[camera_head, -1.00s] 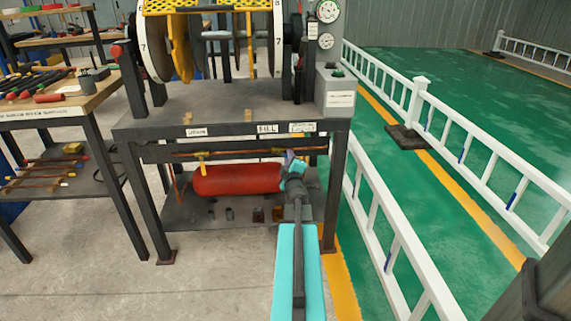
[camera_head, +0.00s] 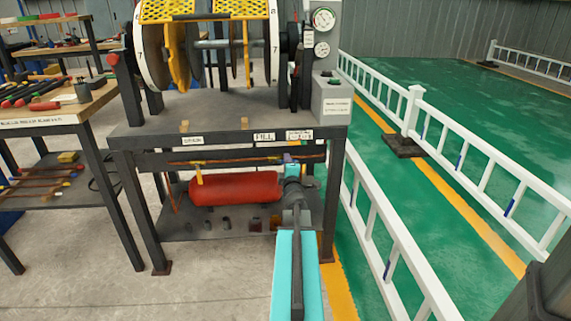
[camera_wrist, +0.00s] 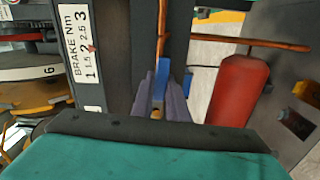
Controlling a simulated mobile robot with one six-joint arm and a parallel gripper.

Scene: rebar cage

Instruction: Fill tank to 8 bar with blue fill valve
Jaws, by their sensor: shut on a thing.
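The red tank (camera_head: 235,188) lies under the bench, and it also shows at the right of the wrist view (camera_wrist: 233,90). The blue fill valve handle (camera_wrist: 161,75) stands between my gripper's two fingers (camera_wrist: 162,98) by a copper pipe, and my gripper is shut on it. In the head view my gripper (camera_head: 291,170) is at the tank's right end, below the FILL label (camera_head: 264,137); arm and wrist hide part of the valve there. Two round gauges (camera_head: 323,18) (camera_head: 321,50) are above the bench at right; their readings are too small to tell.
The bench's dark right leg (camera_head: 332,200) stands close beside my arm. A white railing (camera_head: 385,230) runs to the right. A tool table (camera_head: 60,115) stands at left; the concrete floor in front is open.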

